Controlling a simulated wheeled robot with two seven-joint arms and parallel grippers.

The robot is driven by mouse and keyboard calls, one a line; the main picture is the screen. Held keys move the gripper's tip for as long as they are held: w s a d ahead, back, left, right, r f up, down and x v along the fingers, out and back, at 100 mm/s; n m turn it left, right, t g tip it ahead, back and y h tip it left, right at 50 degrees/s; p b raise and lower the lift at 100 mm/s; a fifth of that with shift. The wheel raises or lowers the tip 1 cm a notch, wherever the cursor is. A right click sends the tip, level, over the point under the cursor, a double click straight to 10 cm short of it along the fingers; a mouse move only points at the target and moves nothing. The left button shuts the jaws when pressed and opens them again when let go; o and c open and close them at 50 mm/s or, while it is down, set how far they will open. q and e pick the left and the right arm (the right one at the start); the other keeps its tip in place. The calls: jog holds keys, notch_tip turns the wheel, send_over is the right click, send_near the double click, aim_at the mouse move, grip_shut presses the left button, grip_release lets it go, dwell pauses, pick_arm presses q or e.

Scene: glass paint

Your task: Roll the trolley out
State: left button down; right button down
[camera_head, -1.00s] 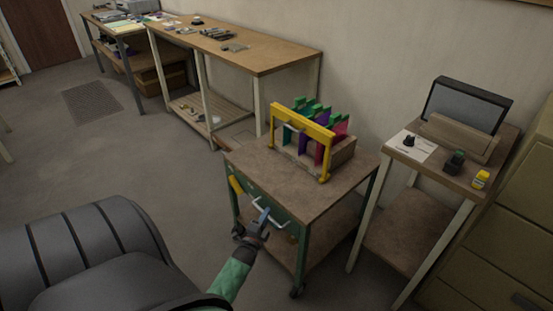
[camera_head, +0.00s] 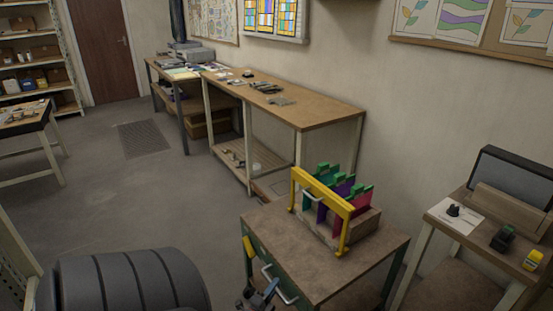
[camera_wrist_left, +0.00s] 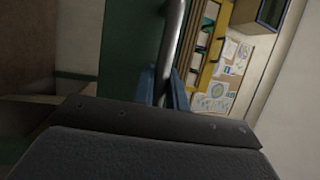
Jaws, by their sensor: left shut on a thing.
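The trolley (camera_head: 310,264) is a green-framed cart with a brown top, standing at the lower middle of the head view. On it sits a wooden rack (camera_head: 369,224) with coloured glass sheets (camera_head: 338,199) and a yellow bar frame (camera_head: 322,192) over them. My left gripper (camera_head: 269,291) is at the trolley's front, shut on the metal handle (camera_head: 281,285). In the left wrist view the handle (camera_wrist_left: 176,35) runs between the blue fingers. The trolley's lower part and wheels are cut off below. My right gripper is out of view.
A long workbench (camera_head: 310,110) stands along the wall behind the trolley. A side table (camera_head: 452,224) with a screen-like panel (camera_head: 513,178) stands close to the trolley's right. Open floor (camera_head: 120,205) lies to the left, with a table (camera_head: 25,124) beyond.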

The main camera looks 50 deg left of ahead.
pick_arm(q)
jog(key=shift+f, duration=0.1)
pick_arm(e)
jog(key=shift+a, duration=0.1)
pick_arm(q)
jog(key=c, duration=1.4)
grip_release()
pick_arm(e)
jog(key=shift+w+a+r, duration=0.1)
